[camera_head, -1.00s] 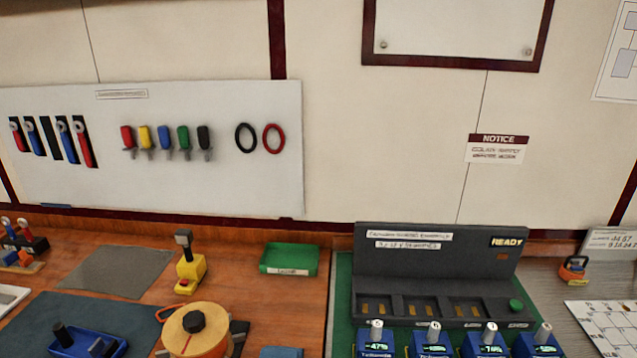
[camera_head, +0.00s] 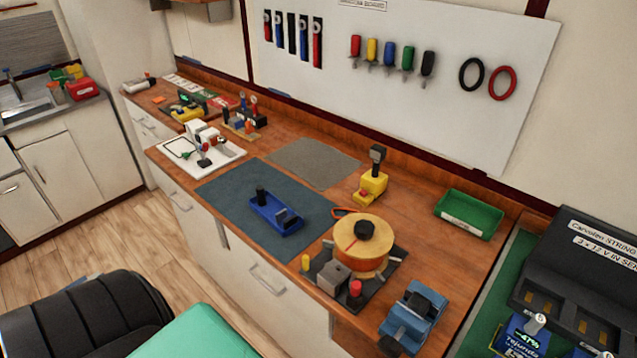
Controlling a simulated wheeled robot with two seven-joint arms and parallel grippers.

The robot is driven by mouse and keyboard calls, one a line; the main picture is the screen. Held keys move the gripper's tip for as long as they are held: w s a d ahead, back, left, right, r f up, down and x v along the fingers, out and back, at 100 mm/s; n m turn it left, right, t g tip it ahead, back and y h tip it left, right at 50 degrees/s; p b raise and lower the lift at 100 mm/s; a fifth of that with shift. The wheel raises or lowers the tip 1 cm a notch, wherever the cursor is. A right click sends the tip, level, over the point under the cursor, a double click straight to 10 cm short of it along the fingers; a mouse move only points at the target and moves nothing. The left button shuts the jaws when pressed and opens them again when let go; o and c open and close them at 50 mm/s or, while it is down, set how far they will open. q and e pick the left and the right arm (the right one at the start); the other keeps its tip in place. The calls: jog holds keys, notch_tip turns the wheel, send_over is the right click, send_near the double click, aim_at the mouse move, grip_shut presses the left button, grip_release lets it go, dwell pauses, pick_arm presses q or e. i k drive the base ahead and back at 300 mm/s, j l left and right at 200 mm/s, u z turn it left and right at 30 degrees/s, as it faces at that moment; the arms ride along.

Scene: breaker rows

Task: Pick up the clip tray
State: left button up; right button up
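A shallow green tray (camera_head: 469,214) with a white front label sits on the wooden counter at the right, near the back wall. The label is too small to read, so I cannot be sure it is the clip tray. The tray looks empty and nothing touches it. Neither of my grippers shows in the head view.
A yellow tool (camera_head: 371,180) stands left of the tray. An orange-and-yellow spool (camera_head: 362,245) and a blue vise (camera_head: 414,315) are in front. A dark console (camera_head: 580,270) is to the right. A blue tool (camera_head: 277,212) lies on the dark mat (camera_head: 228,193).

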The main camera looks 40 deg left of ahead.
aim_at(265, 204)
jog(key=u, duration=1.6)
jog(key=z, duration=0.7)
jog(key=i+j+z, duration=0.25)
jog(key=j+z, duration=0.25)
jog(key=i+j+z, duration=0.1)
jog(key=j+z, duration=0.35)
jog(key=j, duration=0.3)
jog(key=j+z, duration=0.5)
jog(key=j, duration=0.15)
